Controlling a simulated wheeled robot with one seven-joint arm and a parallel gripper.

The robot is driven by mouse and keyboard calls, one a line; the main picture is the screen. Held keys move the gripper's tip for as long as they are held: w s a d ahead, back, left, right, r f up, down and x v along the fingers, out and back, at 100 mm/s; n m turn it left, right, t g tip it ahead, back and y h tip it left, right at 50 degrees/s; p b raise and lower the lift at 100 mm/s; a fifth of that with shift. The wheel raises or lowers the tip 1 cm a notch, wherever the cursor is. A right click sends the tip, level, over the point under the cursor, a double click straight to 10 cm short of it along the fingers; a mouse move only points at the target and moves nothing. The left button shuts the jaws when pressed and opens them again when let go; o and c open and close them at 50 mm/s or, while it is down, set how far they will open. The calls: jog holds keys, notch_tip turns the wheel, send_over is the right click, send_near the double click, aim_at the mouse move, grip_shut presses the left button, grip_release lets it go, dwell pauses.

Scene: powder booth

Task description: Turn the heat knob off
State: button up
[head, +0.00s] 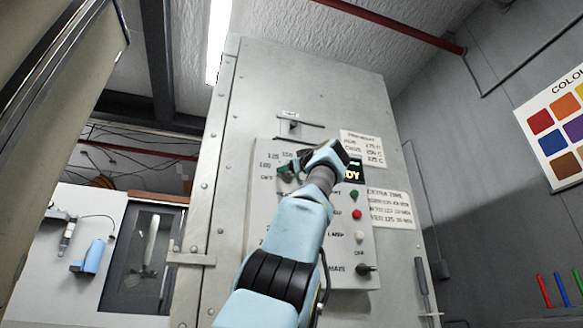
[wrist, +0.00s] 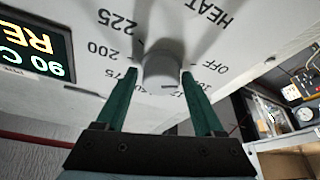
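The heat knob (wrist: 163,66) is a grey round knob on the pale control panel, under the word HEAT, which appears upside down in the wrist view. Printed numbers such as 225 and 200, and the word OFF, ring it. A short dark mark shows on its face, but I cannot tell which setting it points at. My gripper (wrist: 159,74) is open, with one green finger on each side of the knob. The right finger is very close to the knob; a gap shows at the left one. In the head view my gripper (head: 284,171) covers the knob.
A lit display (wrist: 36,46) reads 90 C and part of a word. Below it in the head view are a green button (head: 354,195), a red button (head: 357,214) and a dark switch (head: 366,268). Paper notices (head: 391,208) are beside the panel.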

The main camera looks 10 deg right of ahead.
jog(key=shift+o, duration=0.6)
jog(key=shift+w+f, duration=0.1)
jog(key=shift+w, duration=0.05)
jog(key=b+v, duration=0.6)
jog(key=v, duration=0.5)
jog(key=shift+b, duration=0.3)
